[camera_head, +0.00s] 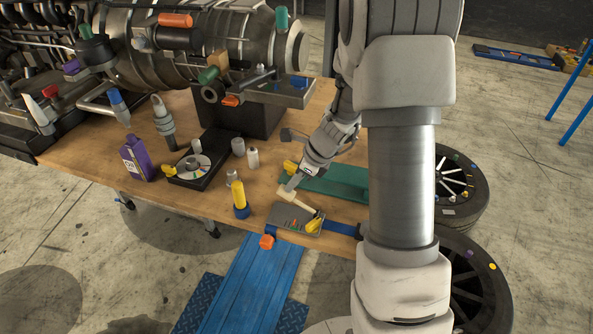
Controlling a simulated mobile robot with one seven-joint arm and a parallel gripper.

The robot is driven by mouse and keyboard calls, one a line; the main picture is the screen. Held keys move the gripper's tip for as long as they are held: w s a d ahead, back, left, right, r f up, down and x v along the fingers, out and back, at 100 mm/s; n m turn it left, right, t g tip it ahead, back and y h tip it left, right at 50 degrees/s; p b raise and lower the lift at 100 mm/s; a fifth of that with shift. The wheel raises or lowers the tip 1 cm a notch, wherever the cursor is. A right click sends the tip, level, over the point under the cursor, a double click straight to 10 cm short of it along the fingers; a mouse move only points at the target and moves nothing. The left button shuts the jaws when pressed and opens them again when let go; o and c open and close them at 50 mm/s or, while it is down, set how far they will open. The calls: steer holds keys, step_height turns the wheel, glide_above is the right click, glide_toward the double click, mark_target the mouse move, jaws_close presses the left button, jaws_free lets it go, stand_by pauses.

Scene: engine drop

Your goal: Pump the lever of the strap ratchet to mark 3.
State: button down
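The strap ratchet (285,216) is a grey housing near the front edge of the wooden table. A blue strap (342,229) runs out of its right side. A cream lever (299,203) lies slantwise over the housing. Small green, red and yellow marks (295,225) show on the housing, with a yellow piece (314,225) at their right; no numbers can be read. My gripper (290,186) points down at the lever's upper left end, touching or very close to it. The fingers are too small to tell whether they are open or shut.
A yellow and blue bottle (239,198) stands left of the ratchet. A green tray (328,184) lies behind it. An orange piece (267,242) sits at the table edge. A black case with a disc (215,158), a purple bottle (137,158) and a large engine (180,45) are farther left.

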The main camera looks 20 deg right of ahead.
mark_target(282, 185)
steer(key=shift+w+a+f+h+p, duration=0.3)
steer(key=shift+w+a+f+p, duration=0.15)
steer(key=shift+a+f, duration=0.3)
steer(key=shift+a+b+x, duration=0.2)
steer(key=shift+b+x, duration=0.4)
steer(key=shift+x, duration=0.75)
steer(key=shift+w+r, duration=0.1)
steer(key=shift+w, duration=0.15)
steer(key=shift+r+p, duration=0.4)
steer(key=shift+r, duration=0.15)
step_height(282, 185, up, 13)
steer(key=p, duration=0.2)
steer(key=shift+s+d+p, duration=0.15)
steer(key=shift+d+p, duration=0.05)
steer(key=shift+p, duration=0.2)
